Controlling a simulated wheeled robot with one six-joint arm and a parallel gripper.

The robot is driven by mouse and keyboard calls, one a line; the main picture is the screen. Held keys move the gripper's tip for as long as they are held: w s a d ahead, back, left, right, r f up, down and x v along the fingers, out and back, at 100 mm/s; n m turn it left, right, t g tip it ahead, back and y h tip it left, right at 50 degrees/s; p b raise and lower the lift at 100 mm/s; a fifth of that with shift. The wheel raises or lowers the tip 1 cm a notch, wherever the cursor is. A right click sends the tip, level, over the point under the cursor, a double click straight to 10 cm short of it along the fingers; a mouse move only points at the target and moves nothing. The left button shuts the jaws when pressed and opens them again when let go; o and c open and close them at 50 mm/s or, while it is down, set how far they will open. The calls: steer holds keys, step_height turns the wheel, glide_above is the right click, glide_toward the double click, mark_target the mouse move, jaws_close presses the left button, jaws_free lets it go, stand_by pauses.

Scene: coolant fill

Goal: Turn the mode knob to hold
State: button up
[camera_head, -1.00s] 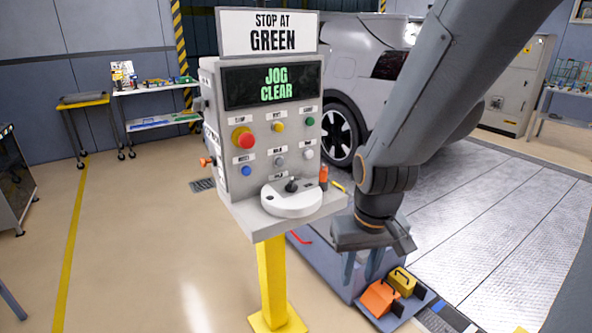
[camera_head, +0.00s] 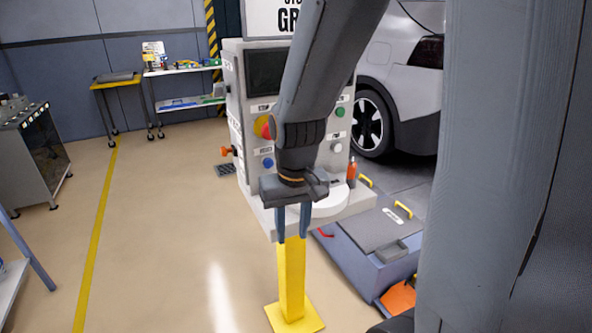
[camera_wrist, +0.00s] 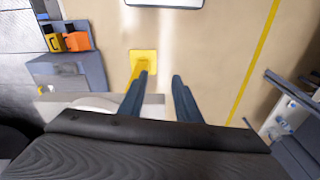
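The control panel (camera_head: 232,80) stands on a yellow post (camera_head: 292,285). My arm crosses in front of it and hides the middle of its face, where the mode knob and its labels cannot be seen. The visible part of the screen (camera_head: 262,72) is dark, with no text readable. My gripper (camera_head: 293,225) hangs pointing down in front of the panel's lower shelf, its two fingers apart and nothing between them. In the wrist view my gripper (camera_wrist: 160,77) is also open and empty, above the floor and the yellow base plate (camera_wrist: 150,58).
A red button (camera_head: 263,127) and a blue button (camera_head: 268,163) show left of my arm, a green one (camera_head: 340,112) right of it. A red-orange bottle (camera_head: 351,172) stands at the shelf's right. A car (camera_head: 400,60) is behind.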

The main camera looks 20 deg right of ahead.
steer(key=w+d+r+m, duration=0.2)
steer(key=w+d, duration=0.3)
steer(key=w, duration=0.1)
steer(key=w+d+r+m+b, duration=0.1)
steer(key=w+d+r+m, duration=0.2)
steer(key=w+d, duration=0.2)
steer(key=w+d+r+m+g+b, duration=0.1)
steer(key=w+d+r+m, duration=0.1)
steer(key=w+d, duration=0.3)
steer(key=shift+w+d+r, duration=0.2)
steer(key=shift+w+r, duration=0.1)
steer(key=shift+w, duration=0.45)
steer(key=shift+w+d+r, duration=0.2)
steer(key=shift+w+r, duration=0.05)
steer(key=shift+w, duration=0.45)
steer(key=shift+f+p, duration=0.7)
steer(key=shift+f, duration=3.05)
jaws_close()
